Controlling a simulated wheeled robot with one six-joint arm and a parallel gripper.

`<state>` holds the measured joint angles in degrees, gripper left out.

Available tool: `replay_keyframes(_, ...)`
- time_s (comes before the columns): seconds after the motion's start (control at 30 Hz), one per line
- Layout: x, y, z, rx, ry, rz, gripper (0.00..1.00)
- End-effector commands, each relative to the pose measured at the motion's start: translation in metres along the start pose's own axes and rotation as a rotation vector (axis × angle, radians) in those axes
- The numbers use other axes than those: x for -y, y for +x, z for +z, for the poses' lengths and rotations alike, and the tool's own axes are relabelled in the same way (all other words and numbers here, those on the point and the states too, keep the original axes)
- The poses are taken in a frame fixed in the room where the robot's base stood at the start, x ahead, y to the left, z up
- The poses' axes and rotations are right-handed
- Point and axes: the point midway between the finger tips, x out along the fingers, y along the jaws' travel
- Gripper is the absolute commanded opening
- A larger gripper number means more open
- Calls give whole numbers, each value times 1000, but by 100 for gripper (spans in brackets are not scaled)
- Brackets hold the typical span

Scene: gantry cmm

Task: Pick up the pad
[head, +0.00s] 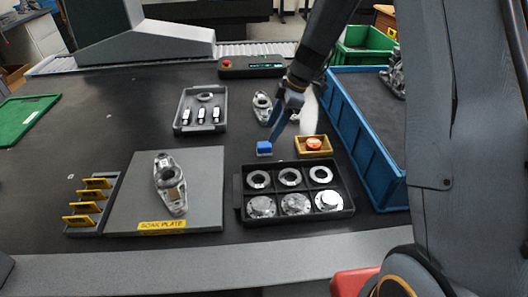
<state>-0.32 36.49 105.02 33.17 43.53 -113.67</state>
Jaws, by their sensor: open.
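A small blue block (264,148), which looks like the pad, sits on the dark table just behind the compartment tray. My gripper (279,124) reaches down from the upper right, with its blue fingers just above and slightly right of the block. It is open, and nothing shows between its fingers. I cannot tell whether the fingertips touch the block.
A black compartment tray (240,190) of metal rings and flanges lies in front. A yellow box (326,152) with an orange-red item is close on the right, beside a tall blue crate (367,150). A grey parts tray (181,128) stands left. A grey plate (130,205) holds a metal part.

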Motion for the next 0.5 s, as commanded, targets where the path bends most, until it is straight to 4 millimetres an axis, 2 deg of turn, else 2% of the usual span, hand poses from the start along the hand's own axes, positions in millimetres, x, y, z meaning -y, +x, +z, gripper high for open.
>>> replay_keyframes(0.37,-2,34,-1,-7,-29,-1,53)
replay_keyframes(0.5,2,53,-2,-7,-28,-3,53)
